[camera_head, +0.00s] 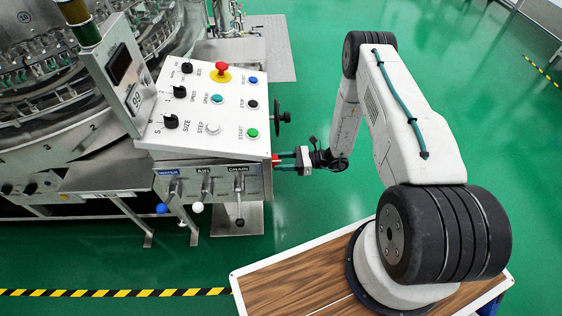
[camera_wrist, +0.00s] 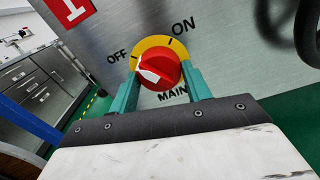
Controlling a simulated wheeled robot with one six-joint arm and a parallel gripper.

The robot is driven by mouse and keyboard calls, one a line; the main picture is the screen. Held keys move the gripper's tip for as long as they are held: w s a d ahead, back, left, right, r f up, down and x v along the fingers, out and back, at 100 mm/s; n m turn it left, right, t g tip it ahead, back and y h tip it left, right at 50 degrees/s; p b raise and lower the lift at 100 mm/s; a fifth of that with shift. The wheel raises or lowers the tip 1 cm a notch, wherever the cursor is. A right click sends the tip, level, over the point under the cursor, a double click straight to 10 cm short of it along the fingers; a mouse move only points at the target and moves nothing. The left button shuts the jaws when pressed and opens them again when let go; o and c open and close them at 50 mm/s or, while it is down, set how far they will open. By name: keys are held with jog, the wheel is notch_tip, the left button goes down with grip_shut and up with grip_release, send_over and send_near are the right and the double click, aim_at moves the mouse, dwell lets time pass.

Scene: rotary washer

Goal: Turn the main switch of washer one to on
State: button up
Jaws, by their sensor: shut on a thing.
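The main switch (camera_wrist: 160,68) is a red rotary knob on a yellow disc, with OFF at its upper left, ON at its upper right and MAIN below. Its white pointer mark faces left, towards the OFF side. A red plate with a white 1 (camera_wrist: 70,10) is above left of it. My gripper (camera_wrist: 160,80) has its two teal fingers on either side of the red knob, shut on it. In the head view my gripper (camera_head: 285,160) reaches the right side of the washer panel (camera_head: 215,110); the switch is mostly hidden there.
A black handwheel (camera_head: 281,117) sticks out right of the panel, just beyond my gripper. Water, air and drain levers (camera_head: 239,205) hang below the panel's front. An emergency stop (camera_head: 221,70) and knobs are on top. Green floor is open to the right.

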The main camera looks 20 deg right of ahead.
jog(key=shift+r+m, duration=0.15)
jog(key=shift+m, duration=7.75)
jog(key=o, duration=1)
jog(key=shift+c, duration=0.2)
jog(key=shift+s+d, duration=0.1)
jog(key=v, duration=0.7)
jog(key=shift+d, duration=0.3)
